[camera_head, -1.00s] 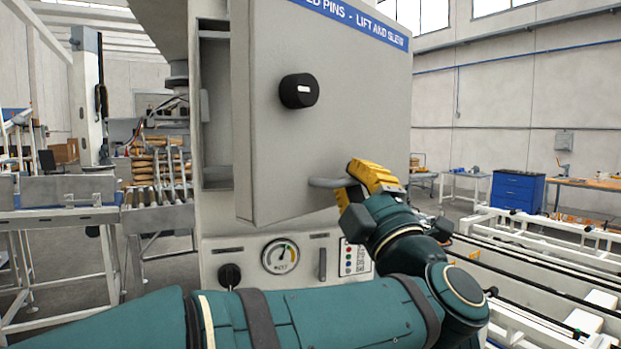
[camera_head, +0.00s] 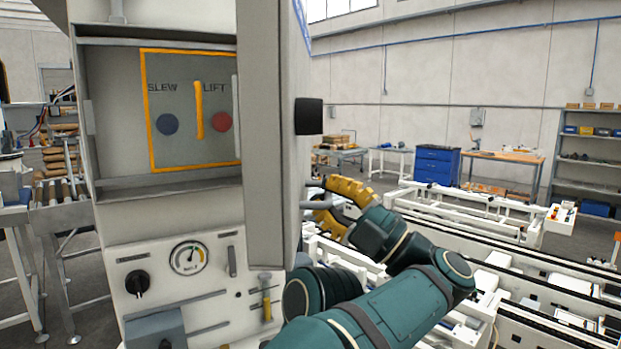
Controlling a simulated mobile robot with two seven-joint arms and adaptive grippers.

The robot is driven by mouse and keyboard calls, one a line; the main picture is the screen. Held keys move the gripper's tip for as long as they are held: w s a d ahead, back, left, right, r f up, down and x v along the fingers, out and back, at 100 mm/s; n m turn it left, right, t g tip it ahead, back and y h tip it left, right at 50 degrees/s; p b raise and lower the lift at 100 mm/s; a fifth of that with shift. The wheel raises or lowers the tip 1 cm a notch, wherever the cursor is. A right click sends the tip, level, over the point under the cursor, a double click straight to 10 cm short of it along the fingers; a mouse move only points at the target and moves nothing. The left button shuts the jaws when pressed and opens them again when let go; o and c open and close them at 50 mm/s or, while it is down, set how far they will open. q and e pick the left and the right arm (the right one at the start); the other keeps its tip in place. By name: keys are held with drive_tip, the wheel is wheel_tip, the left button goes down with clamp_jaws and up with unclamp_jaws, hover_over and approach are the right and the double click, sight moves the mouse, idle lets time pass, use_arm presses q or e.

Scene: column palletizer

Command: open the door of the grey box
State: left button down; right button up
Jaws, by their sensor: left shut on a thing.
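The grey box (camera_head: 110,130) stands at the left with its front open. Its door (camera_head: 262,130) is swung wide and shows nearly edge-on, with a black knob (camera_head: 309,116) on its outer face. Inside, a panel framed in orange (camera_head: 180,75) reads SLEW and LIFT, with a blue disc, a red disc and a yellow bar. My left gripper (camera_head: 322,203) has yellow fingers and is shut on the door's grey handle (camera_head: 310,205), low on the outer face. The fingers partly hide the handle. My right gripper is not in view.
Below the box are a gauge (camera_head: 188,258), a black knob (camera_head: 138,284) and a small yellow-handled part (camera_head: 266,298). White conveyor frames (camera_head: 470,212) fill the right. A roller conveyor (camera_head: 60,205) stands at the left. A blue cabinet (camera_head: 437,165) is farther back.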

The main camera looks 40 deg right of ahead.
use_arm(q)
drive_tip(key=shift+s+d+r+n+g+y+p, duration=0.1)
drive_tip(key=shift+s+d+n+g+y+p, duration=0.05)
drive_tip(key=shift+d+n+y+p, duration=0.15)
drive_tip(key=shift+s+d+r+n+g+y+p, duration=0.15)
drive_tip(key=shift+d+y+p, duration=0.1)
drive_tip(key=shift+d, duration=0.15)
drive_tip(key=shift+f, duration=0.1)
drive_tip(key=shift+w, duration=0.1)
drive_tip(key=c, duration=1.3)
unclamp_jaws()
drive_tip(key=shift+f, duration=0.15)
drive_tip(key=v, duration=1.2)
